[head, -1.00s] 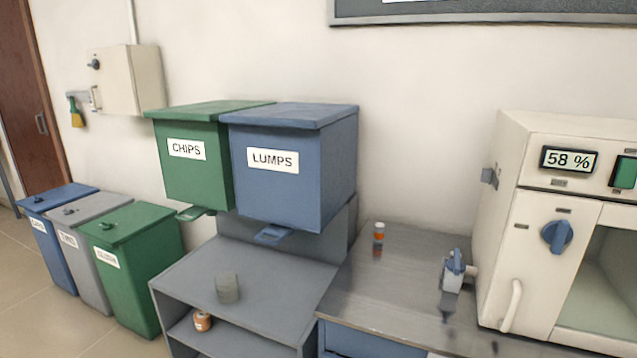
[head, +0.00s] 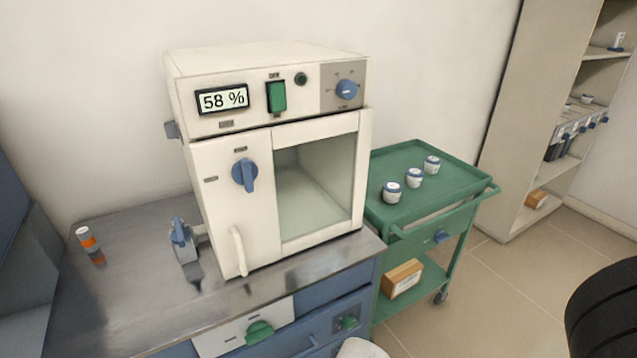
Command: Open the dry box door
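The dry box (head: 270,62) is a cream cabinet on the metal-topped bench, with a display reading 58 %. Its door (head: 215,185) looks shut. The door has a blue turn knob (head: 244,174) whose grip stands about vertical, a white upright handle (head: 239,251) at lower left, and a large window (head: 315,185) on the right. The chamber seen through the window looks empty. Above the door are a green rocker switch (head: 277,97) and a blue dial (head: 347,89). My gripper is not in view.
A small grey-blue device (head: 183,242) and an orange-and-white vial (head: 87,239) stand on the bench (head: 120,290), left of the box. A green cart (head: 425,155) with three small jars stands at right. A black ribbed object (head: 605,310) fills the lower right corner.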

